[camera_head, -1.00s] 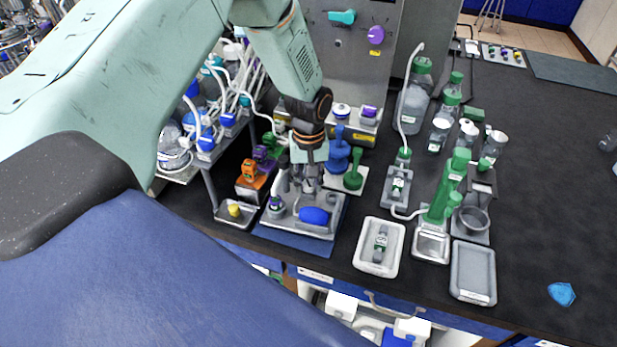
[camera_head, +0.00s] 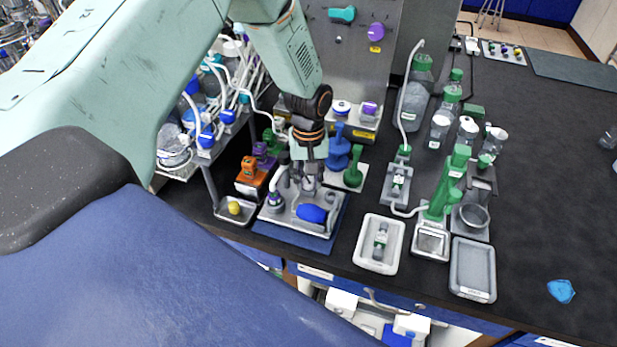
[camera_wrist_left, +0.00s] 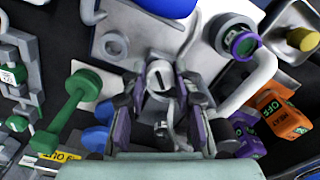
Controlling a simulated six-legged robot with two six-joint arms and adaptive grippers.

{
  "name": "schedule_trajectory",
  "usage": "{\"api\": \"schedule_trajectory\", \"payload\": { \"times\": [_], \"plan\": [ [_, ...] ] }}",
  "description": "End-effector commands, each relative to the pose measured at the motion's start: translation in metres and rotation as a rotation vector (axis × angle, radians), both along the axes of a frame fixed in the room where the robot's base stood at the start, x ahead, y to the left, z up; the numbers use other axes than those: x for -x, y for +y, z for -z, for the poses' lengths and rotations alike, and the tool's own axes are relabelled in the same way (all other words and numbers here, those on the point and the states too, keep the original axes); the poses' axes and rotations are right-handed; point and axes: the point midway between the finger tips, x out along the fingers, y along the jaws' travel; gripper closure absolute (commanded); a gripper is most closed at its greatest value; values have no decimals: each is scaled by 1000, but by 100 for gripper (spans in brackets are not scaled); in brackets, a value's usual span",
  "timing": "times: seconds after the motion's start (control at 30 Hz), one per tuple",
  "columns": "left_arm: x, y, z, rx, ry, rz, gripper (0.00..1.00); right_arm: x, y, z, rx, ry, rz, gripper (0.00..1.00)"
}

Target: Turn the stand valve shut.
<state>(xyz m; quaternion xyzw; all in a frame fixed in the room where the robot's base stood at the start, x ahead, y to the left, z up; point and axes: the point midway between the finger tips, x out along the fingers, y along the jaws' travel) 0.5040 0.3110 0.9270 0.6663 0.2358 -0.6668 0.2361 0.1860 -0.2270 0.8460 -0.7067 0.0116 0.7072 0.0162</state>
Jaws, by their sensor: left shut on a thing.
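A grey stand plate (camera_head: 285,217) on a blue mat carries a blue rounded part (camera_head: 312,213) and a bent grey pipe. In the left wrist view, a grey knob-like part with a pale face and a dark mark (camera_wrist_left: 159,76) rises from the plate (camera_wrist_left: 117,20); it looks like the stand valve. My left gripper (camera_head: 309,182) points down over the plate. In the left wrist view its purple and grey fingers (camera_wrist_left: 160,100) are shut around the knob-like part. The fingers hide its sides, so its turn angle is unclear. My right gripper does not show.
Close by stand an orange switch block (camera_head: 250,170), a green dumbbell-shaped part (camera_head: 353,168) and a blue flask-shaped part (camera_head: 339,155). A small tray with a yellow knob (camera_head: 234,208) is at the left. White trays stand at the right. The dark bench at far right is mostly clear.

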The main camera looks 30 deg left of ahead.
Motion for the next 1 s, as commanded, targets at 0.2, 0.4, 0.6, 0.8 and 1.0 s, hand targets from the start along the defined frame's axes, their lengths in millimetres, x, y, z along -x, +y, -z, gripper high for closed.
{"api": "schedule_trajectory", "payload": {
  "times": [0.2, 0.4, 0.6, 0.8, 1.0],
  "plan": [
    [-1, 0, -2, 0, -4, 0, 100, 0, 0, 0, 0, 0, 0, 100],
    [-1, 0, -1, 0, -2, 0, 57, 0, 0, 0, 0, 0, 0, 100],
    [0, 0, 0, -1, -1, 0, 48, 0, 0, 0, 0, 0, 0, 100],
    [0, 0, -1, -1, -1, 0, 48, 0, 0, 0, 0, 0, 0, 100],
    [-1, 0, -23, 1, -5, -1, 48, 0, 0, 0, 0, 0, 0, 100]
  ]
}}
